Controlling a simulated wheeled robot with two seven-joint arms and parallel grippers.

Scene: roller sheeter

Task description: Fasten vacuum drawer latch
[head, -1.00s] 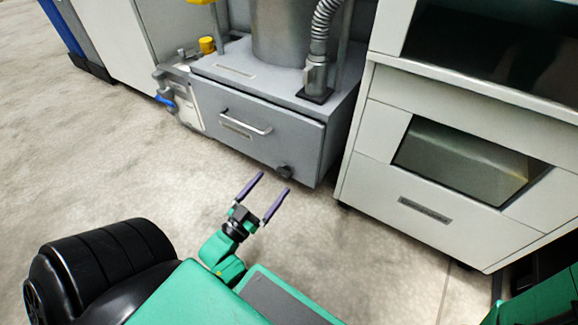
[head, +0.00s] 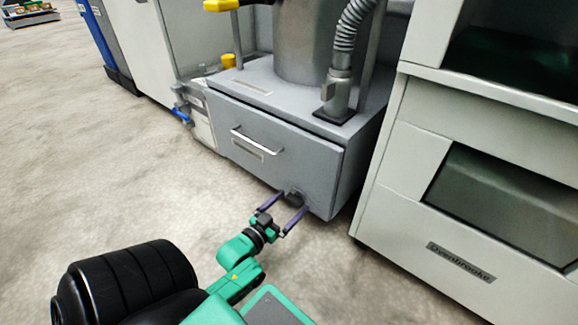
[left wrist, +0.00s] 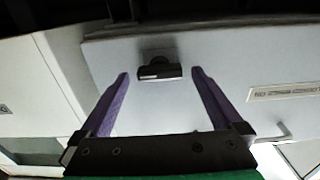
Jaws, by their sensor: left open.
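The grey vacuum drawer (head: 270,140) has a silver bar handle (head: 257,140) and looks closed. The small dark latch (head: 294,198) sits low on its front, near the right corner. My left gripper (head: 293,202) has purple fingers, open, pointing at the latch with the tips on either side of it in the head view. In the left wrist view the latch (left wrist: 159,69) shows just beyond and between the open fingertips (left wrist: 159,76). I cannot tell whether the fingers touch the drawer front. Nothing is held. My right gripper is not in view.
A white cabinet (head: 400,200) with a dark window stands close to the right of the drawer unit. A metal cylinder (head: 308,40) and ribbed hose (head: 355,35) rise above the drawer. A blue-handled valve (head: 181,114) is at its left. The floor (head: 120,180) at the left is clear.

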